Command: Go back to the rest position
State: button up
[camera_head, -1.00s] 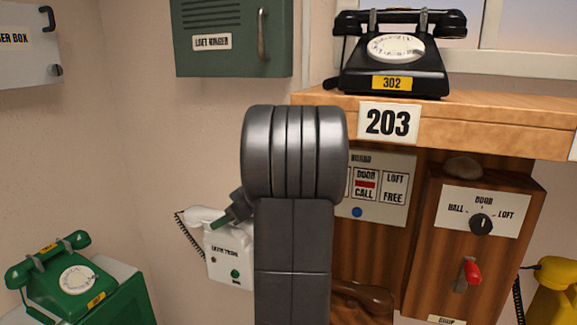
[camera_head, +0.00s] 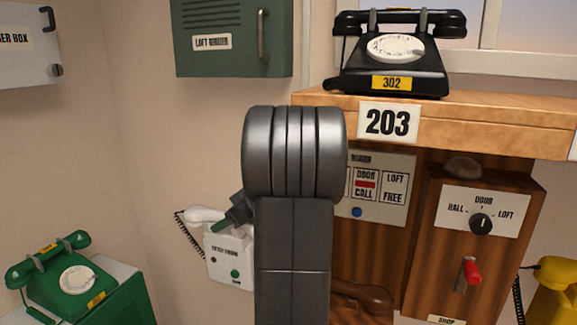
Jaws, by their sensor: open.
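My gripper (camera_head: 228,225) shows only in part, poking out to the left from behind my grey arm. Its dark body ends in a green tip, in front of or close to the white wall phone (camera_head: 231,258); I cannot tell whether they touch. I see nothing held in it. The rest of the gripper is hidden behind my arm, which stands upright in the middle of the view.
A black phone (camera_head: 392,60) stands on the wooden shelf (camera_head: 500,112). Below it are a label panel (camera_head: 385,205) and a wooden switch box (camera_head: 480,250) with a red lever. A green phone (camera_head: 72,280) is at lower left, a yellow one (camera_head: 556,290) at lower right.

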notch_tip(320, 180, up, 2)
jog(key=shift+w+r, duration=0.15)
jog(key=shift+r, duration=0.1)
jog(key=shift+f+b, duration=0.35)
jog(key=shift+b, duration=0.2)
jog(key=shift+s+b, duration=0.2)
jog(key=shift+b, duration=0.25)
jog(key=shift+w+b, duration=0.1)
jog(key=shift+b, duration=0.25)
jog(key=shift+b, duration=0.3)
jog(key=shift+r+b, duration=0.25)
jog(key=shift+b, duration=0.2)
jog(key=shift+r, duration=0.15)
